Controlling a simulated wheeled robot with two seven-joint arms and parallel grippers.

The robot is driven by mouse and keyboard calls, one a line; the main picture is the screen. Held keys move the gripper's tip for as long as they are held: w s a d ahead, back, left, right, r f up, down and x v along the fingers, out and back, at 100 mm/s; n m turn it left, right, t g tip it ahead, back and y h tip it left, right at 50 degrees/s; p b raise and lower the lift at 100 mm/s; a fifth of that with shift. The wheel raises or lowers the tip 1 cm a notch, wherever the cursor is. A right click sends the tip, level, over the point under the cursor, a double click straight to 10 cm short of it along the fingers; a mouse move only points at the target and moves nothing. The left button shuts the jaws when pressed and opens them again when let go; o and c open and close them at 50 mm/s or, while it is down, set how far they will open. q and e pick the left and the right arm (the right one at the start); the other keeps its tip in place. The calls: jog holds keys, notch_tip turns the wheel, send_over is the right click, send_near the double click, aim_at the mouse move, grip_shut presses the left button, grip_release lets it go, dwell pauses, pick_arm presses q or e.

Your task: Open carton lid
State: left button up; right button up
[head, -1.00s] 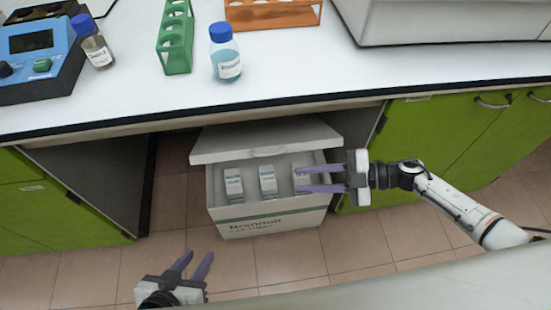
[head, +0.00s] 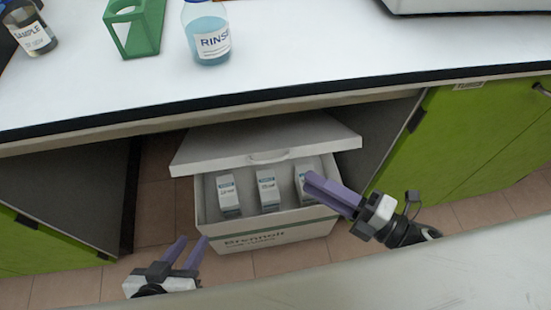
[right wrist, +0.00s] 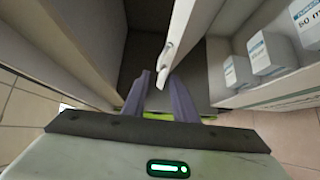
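The carton (head: 265,236), white with a green stripe, stands on the floor in the opening under the bench. Its white lid (head: 235,147) covers the back and has a handle (head: 268,157) on its front edge; the front is uncovered. Small white boxes (head: 267,190) stand inside. My right gripper (head: 307,182) is over the carton's right side, hiding part of one box. In the right wrist view its open fingers (right wrist: 160,77) point at the lid (right wrist: 180,30), whose edge and handle appear near the fingertips; contact is unclear. My left gripper (head: 192,240) is open and empty, front left of the carton.
The white bench top (head: 300,70) overhangs the carton's back. A rinse bottle (head: 208,40), a sample bottle (head: 32,32) and a green rack (head: 133,30) stand on it. Green cabinets (head: 480,140) flank the opening. Floor is free left of the carton.

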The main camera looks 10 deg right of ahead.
jog(key=x, duration=1)
jog(key=shift+b, duration=0.4)
jog(key=shift+s, duration=0.1)
grip_shut()
jog(key=shift+r, duration=0.1)
dwell(0.7)
